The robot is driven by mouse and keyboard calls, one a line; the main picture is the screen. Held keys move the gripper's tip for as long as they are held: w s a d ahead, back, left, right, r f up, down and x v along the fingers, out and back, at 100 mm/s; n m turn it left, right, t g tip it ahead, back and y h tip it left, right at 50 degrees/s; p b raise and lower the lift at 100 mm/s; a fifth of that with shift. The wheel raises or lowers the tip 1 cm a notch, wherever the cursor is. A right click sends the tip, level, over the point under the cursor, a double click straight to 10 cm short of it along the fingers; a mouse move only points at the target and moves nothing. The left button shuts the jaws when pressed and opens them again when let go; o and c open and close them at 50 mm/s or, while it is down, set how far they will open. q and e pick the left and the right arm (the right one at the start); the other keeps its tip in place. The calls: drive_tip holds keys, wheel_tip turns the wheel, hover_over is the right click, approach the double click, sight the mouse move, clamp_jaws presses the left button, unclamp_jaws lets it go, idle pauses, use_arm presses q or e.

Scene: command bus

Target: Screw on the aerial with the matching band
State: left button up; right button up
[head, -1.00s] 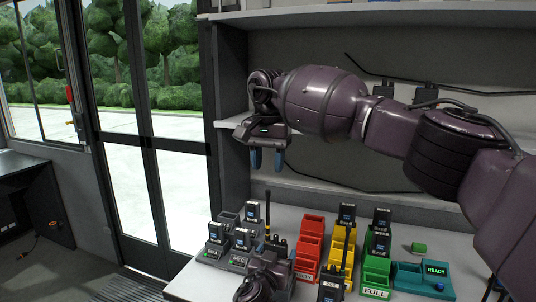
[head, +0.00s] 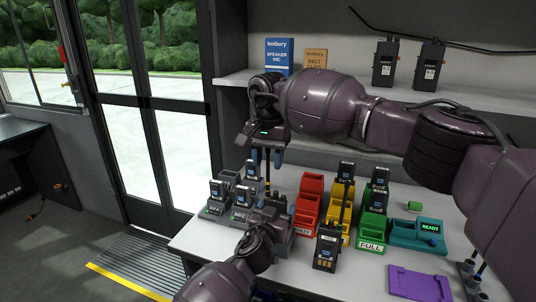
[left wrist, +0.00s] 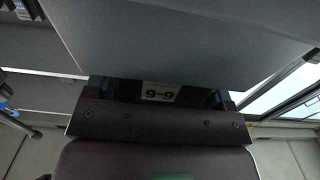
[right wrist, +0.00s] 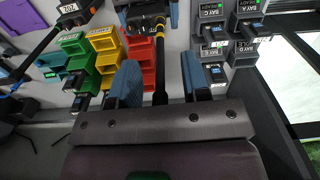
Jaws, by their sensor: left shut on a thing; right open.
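A thin black aerial with a yellow band (right wrist: 160,38) stands upright at a dark radio (head: 278,203); whether it is threaded on cannot be told. My right gripper (head: 266,157) points down from above, its blue fingers apart on either side of the aerial. The right wrist view shows it (right wrist: 160,82) open, with gaps beside the aerial. My left gripper (head: 275,224) is low in front of the trays, shut on the radio, its fingertips mostly hidden. The left wrist view shows a dark part with a white label (left wrist: 160,92). Another radio (head: 328,248) with an aerial stands to the right.
Red (head: 307,213), yellow (head: 336,219) and green (head: 371,227) bins stand close on the right, beside a teal READY unit (head: 415,236). Charging bays with radios (head: 217,205) are at left. A purple tray (head: 415,285) lies front right. A shelf (head: 345,82) runs behind.

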clamp_jaws()
